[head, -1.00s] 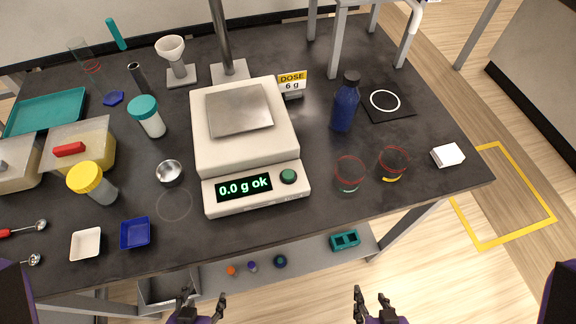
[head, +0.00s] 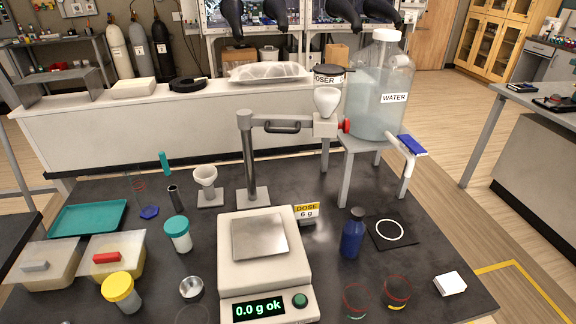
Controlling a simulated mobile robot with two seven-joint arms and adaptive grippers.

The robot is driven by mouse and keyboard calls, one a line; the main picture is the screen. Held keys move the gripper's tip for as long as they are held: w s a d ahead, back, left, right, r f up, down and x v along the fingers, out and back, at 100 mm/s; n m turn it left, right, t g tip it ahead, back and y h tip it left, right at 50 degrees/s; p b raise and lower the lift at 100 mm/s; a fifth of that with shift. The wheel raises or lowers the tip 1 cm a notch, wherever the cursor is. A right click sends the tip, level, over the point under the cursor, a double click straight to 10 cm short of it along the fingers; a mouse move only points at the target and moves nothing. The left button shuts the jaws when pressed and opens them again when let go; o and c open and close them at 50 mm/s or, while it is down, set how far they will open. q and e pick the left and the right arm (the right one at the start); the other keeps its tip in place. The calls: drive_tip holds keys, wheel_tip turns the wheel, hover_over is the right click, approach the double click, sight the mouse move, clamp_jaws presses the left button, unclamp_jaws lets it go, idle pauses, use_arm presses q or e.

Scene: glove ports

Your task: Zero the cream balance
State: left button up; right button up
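The cream balance (head: 233,277) stands in the middle of the dark table, with a bare square metal pan (head: 260,236) on top. Its black display (head: 260,309) reads "0.0 g ok" in green. A round green button (head: 300,300) sits just right of the display. Nothing lies on the pan. Neither of my grippers shows in the head view now.
A dispenser arm (head: 280,124) on a post stands behind the balance, near a "DOSE 6 g" sign (head: 307,211). A blue bottle (head: 352,236) and glass cups (head: 397,291) are to the right. A small metal cup (head: 191,288) and jars are left. A water jug (head: 375,90) stands on a raised stand.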

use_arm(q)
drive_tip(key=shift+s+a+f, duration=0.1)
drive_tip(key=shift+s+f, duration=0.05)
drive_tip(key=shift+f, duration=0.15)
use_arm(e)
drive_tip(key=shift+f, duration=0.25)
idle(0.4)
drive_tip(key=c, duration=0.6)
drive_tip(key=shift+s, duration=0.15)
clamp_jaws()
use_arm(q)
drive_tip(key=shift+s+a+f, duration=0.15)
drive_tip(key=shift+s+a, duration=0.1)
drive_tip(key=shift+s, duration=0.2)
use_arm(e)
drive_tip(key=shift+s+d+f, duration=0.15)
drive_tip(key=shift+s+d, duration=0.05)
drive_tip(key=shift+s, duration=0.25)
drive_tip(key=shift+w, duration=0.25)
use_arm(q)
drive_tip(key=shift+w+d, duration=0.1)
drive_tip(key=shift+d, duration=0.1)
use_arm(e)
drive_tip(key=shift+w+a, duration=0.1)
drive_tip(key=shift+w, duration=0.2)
